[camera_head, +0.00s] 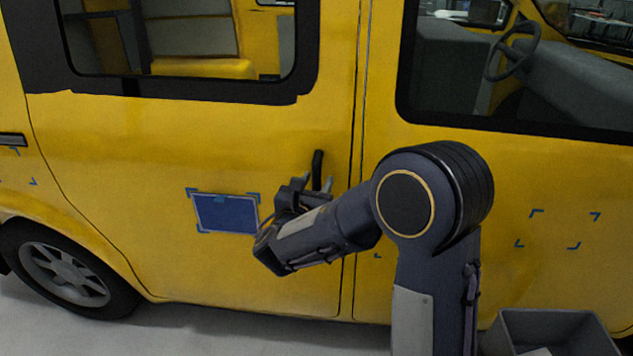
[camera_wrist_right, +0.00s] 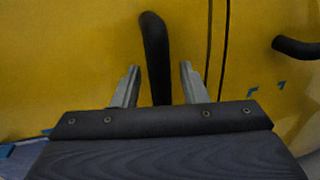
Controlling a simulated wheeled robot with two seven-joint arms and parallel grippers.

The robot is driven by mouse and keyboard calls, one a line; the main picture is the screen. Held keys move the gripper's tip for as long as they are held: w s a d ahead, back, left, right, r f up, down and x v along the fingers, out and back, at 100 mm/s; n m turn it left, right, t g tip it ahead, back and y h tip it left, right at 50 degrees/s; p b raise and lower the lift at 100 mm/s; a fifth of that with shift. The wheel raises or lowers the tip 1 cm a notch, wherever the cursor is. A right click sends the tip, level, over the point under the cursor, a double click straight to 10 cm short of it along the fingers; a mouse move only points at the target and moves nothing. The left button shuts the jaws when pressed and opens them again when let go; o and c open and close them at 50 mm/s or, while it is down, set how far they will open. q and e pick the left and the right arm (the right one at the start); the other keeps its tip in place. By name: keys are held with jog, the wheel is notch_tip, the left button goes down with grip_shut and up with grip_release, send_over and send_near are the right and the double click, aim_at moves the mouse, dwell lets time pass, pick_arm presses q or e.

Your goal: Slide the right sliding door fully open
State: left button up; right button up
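The yellow sliding door (camera_head: 150,150) of the van fills the left and middle of the head view, and its edge runs along the dark seam beside the front door. Its black upright handle (camera_head: 317,165) stands near that seam. The handle also shows in the right wrist view (camera_wrist_right: 155,55). My right gripper (camera_head: 318,184) is at the handle, with its fingers open on either side of it. In the right wrist view the fingers (camera_wrist_right: 160,83) show gaps to the handle on both sides. My left gripper is not in view.
The yellow front door (camera_head: 500,190) is right of the seam, and a second black handle (camera_wrist_right: 297,48) shows there. A blue panel (camera_head: 226,214) is on the sliding door. A grey bin (camera_head: 548,325) stands at the lower right. A wheel (camera_head: 62,270) is at lower left.

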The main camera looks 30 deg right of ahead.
jog(key=shift+w+d, duration=0.2)
grip_shut()
jog(key=shift+a, duration=0.15)
